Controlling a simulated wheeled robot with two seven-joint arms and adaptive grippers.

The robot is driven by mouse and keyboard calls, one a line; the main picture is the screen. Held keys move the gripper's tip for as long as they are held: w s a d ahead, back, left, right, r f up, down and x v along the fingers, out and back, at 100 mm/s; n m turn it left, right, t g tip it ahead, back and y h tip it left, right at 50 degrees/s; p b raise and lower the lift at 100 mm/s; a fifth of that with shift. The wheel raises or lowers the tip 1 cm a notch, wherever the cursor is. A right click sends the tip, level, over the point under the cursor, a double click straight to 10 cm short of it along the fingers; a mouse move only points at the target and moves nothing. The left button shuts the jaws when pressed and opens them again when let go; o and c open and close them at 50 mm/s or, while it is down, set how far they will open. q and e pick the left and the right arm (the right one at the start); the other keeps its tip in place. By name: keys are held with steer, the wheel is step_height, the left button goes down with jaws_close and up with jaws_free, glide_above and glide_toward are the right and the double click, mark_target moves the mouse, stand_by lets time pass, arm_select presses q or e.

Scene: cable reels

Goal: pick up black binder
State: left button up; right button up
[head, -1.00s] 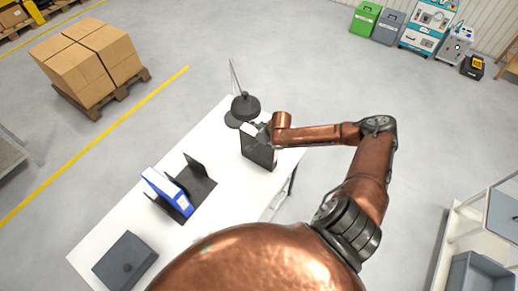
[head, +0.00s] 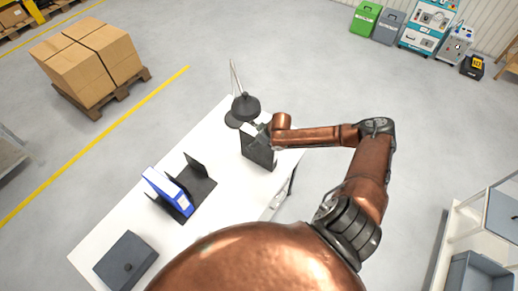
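The black binder (head: 257,154) stands near the far right end of the white table, by the lamp. My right gripper (head: 254,135) is at the top of the binder, and its fingers overlap the binder's upper edge. The fingers are small and partly hidden, so I cannot tell whether they are closed on it. My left gripper is not in view.
A black desk lamp (head: 244,108) stands just behind the binder. A blue binder (head: 167,192) leans in a dark bookend holder (head: 199,186). A dark grey box (head: 125,262) lies at the near left of the white table (head: 132,214).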

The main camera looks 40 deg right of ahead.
jaws_close()
stand_by(0.4)
steer(key=shift+r, duration=0.1)
